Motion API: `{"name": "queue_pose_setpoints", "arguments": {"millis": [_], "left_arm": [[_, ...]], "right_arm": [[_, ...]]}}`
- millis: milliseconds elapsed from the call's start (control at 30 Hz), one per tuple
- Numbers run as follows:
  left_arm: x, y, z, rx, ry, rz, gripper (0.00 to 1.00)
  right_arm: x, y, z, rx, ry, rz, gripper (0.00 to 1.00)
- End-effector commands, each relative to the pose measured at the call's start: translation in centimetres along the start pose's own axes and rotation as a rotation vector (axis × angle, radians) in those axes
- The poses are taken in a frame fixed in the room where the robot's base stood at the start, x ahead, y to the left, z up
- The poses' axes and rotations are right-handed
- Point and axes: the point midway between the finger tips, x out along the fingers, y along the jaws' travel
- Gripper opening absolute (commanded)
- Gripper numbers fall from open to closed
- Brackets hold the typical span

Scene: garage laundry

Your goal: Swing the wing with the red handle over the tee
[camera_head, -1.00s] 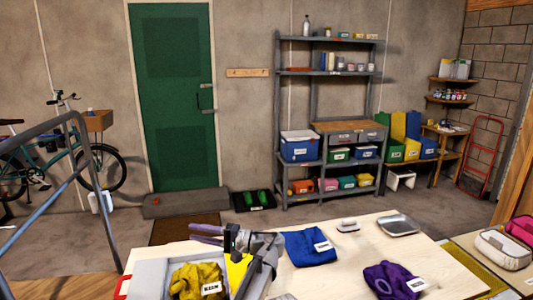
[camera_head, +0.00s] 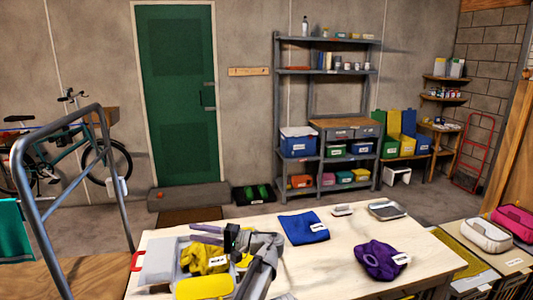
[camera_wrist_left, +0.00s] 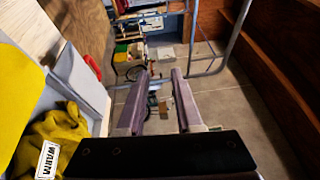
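The grey folding board lies on the pale table. Its left wing (camera_head: 158,262) lies flat, spread out to the left, with the red handle (camera_head: 136,261) on its outer edge; the handle also shows in the left wrist view (camera_wrist_left: 92,67). The yellow tee (camera_head: 207,260) lies crumpled on the board's middle, with a white label reading WARM in the left wrist view (camera_wrist_left: 55,135). My left gripper (camera_head: 203,234) is over the far side of the board, its purple fingers pointing left. The fingers (camera_wrist_left: 160,88) stand apart with nothing between them. My right gripper is out of view.
A blue cloth (camera_head: 303,228), a purple cloth (camera_head: 376,259), a small white item (camera_head: 343,210) and a metal tray (camera_head: 385,209) lie farther right on the table. A grey tubular rail (camera_head: 45,222) stands at the left. White and pink pouches (camera_head: 487,236) lie at the right.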

Motion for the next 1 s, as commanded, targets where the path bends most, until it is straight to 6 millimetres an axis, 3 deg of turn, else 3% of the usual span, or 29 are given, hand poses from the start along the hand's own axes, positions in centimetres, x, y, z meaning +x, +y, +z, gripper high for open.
{"name": "queue_pose_setpoints", "arguments": {"millis": [467,767,867,1000], "left_arm": [[2.6,5.6,3.1,0.024,-0.004,0.242,0.34],[3.7,12.9,7.6,0.024,-0.011,0.588,0.34],[3.1,16.4,10.1,0.007,-0.017,0.776,0.34],[0.8,20.4,13.2,-0.037,-0.025,1.056,0.34]], "right_arm": [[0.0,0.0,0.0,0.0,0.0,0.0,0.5],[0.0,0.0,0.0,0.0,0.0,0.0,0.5],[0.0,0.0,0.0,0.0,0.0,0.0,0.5],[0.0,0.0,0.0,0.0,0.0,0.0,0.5]]}}
